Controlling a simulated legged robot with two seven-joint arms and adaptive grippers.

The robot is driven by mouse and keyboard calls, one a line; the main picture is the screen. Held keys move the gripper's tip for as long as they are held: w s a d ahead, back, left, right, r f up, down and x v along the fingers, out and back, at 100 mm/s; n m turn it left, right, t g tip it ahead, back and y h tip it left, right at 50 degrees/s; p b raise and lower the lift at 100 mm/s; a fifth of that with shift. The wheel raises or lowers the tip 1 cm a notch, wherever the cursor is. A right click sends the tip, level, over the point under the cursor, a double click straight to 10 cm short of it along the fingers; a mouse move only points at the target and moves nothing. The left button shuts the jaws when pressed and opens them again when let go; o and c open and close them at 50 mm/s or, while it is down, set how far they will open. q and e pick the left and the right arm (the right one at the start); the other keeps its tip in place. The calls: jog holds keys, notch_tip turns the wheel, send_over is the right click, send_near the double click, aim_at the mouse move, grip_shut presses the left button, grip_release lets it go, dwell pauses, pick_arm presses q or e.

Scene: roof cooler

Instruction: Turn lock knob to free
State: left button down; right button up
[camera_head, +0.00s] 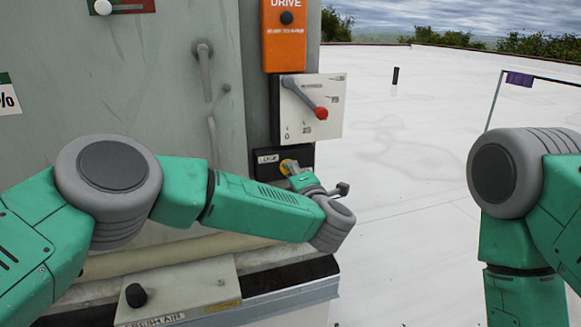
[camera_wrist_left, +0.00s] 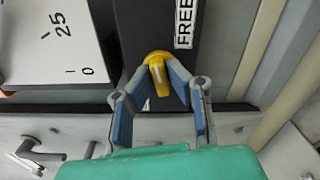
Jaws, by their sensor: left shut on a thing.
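The lock knob is yellow and sits on a black panel at the right edge of the grey cabinet. In the head view the knob (camera_head: 287,166) is partly hidden by my left gripper (camera_head: 294,169). A label that seems to read LOCK (camera_head: 268,158) is left of it. In the left wrist view the knob (camera_wrist_left: 158,60) is between the blue-padded fingers of my left gripper (camera_wrist_left: 162,70), which are shut on it. Its raised bar points down in that picture. A white FREE label (camera_wrist_left: 184,22) is above it to the right. My right gripper is out of view.
A dial plate (camera_head: 318,112) with a red-tipped lever is just above the knob, under an orange DRIVE box (camera_head: 286,38). A FRESH AIR panel (camera_head: 180,292) with a black knob is below. My right arm is over open white roof.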

pick_arm(q)
jog(key=shift+d+f+m+p, duration=0.15)
jog(key=shift+m+p, duration=0.35)
jog(key=shift+m, duration=0.9)
jog(key=shift+s+d+f, duration=0.1)
jog(key=c, duration=1.6)
grip_release()
jog(key=shift+d, duration=0.1)
jog(key=shift+d, duration=0.1)
jog(key=v, duration=1.1)
jog(key=shift+s+d, duration=0.15)
jog(key=shift+s, duration=0.15)
